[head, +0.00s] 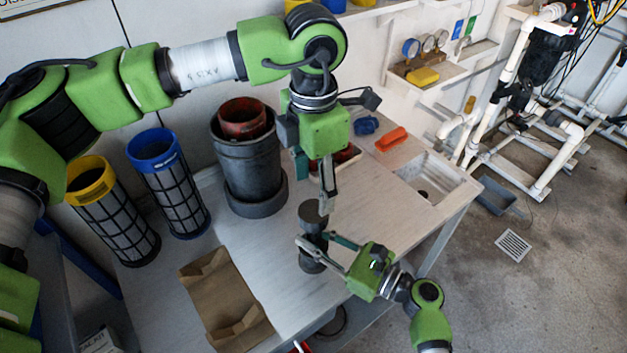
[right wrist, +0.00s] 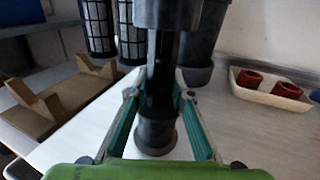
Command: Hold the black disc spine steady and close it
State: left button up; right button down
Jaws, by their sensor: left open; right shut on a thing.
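The black disc spine (head: 312,252) stands upright on the white bench, with a round foot and a wider dark top (head: 313,212). My right gripper (head: 314,240) comes in from the lower right and is shut on its middle. In the right wrist view, the fingers of my right gripper (right wrist: 160,97) lie on either side of the narrow dark shaft; the round base (right wrist: 156,138) shows below. My left gripper (head: 327,203) points down from above, open, with its fingertips beside the right side of the spine's top. Whether they touch it cannot be told.
A large grey cylinder (head: 248,160) with a red part inside stands behind. Blue-topped (head: 170,180) and yellow-topped (head: 112,210) mesh filters stand left. A brown wooden cradle (head: 228,300) lies front left. A sink (head: 425,180) is at right. A tray with red parts (right wrist: 270,88) lies behind.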

aim_at(313, 210)
pick_arm(q)
jog(key=shift+r+n, duration=0.1)
jog(key=shift+n, duration=0.7)
jog(key=shift+f, duration=4.05)
jog(key=shift+c, duration=0.3)
jog(key=c, duration=1.1)
jog(key=shift+o, duration=0.2)
jog(key=o, duration=1.3)
